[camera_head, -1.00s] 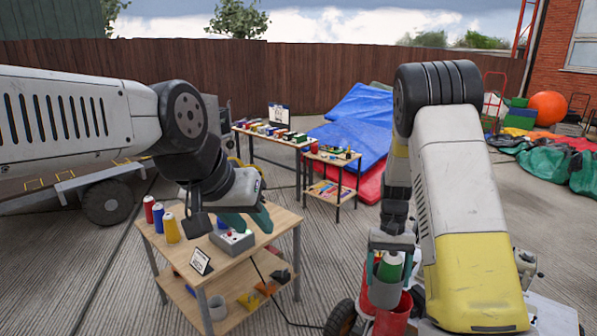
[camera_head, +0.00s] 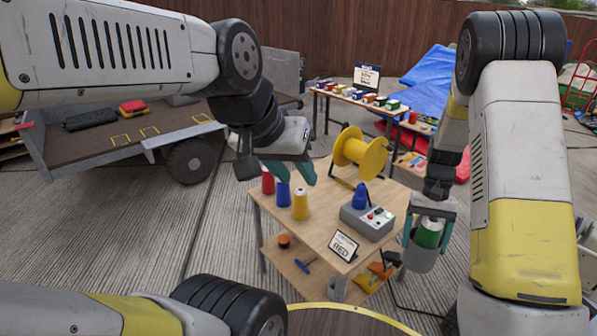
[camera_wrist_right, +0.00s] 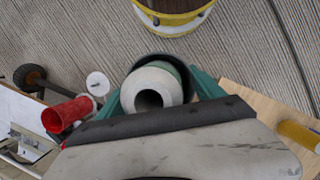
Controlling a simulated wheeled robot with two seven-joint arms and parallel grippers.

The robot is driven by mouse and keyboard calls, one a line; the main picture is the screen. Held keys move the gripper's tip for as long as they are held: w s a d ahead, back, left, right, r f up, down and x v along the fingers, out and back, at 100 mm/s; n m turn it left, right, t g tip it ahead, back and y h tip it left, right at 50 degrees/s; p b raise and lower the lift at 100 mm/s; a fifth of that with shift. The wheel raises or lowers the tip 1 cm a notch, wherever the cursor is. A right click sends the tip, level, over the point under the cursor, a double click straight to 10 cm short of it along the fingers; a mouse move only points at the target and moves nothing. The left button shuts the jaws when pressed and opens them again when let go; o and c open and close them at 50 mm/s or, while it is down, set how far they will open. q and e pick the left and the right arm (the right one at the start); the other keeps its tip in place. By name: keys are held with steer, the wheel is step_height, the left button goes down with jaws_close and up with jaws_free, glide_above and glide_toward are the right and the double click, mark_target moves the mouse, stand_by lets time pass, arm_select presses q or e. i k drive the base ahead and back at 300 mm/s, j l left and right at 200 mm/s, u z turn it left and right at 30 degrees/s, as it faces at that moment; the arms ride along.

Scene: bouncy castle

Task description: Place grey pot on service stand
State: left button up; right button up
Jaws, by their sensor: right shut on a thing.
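My right gripper (camera_head: 430,236) is shut on a grey pot (camera_head: 420,260), with its teal fingers on either side. A green and white cone (camera_head: 429,234) stands inside the pot. In the right wrist view the cone (camera_wrist_right: 152,88) shows end-on between the fingers, inside the pot's dark rim. The pot hangs beside the right edge of a wooden table (camera_head: 300,235) with a lower shelf. My left gripper (camera_head: 292,172) is open and empty above the table's back left. No label shows which surface is the service stand.
On the table are red, blue and yellow cones (camera_head: 300,204), a grey control box (camera_head: 368,220), a RED sign (camera_head: 343,245) and a yellow reel (camera_head: 360,153). A grey cup (camera_head: 337,290) is on the shelf. A round brown top with yellow rim (camera_head: 345,322) is in front.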

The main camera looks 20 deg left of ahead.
mark_target(305, 184)
steer(key=i+j, duration=0.1)
steer(key=j, duration=0.3)
steer(key=i+j, duration=0.1)
steer(key=j, duration=0.3)
steer(key=i+j, duration=0.1)
steer(key=j, duration=0.35)
steer(key=i+j, duration=0.1)
steer(key=j, duration=0.3)
steer(key=i+j, duration=0.15)
steer(key=j, duration=0.25)
steer(key=i+j, duration=0.6)
steer(key=i, duration=0.15)
steer(key=i+l, duration=0.25)
steer(key=i, duration=0.15)
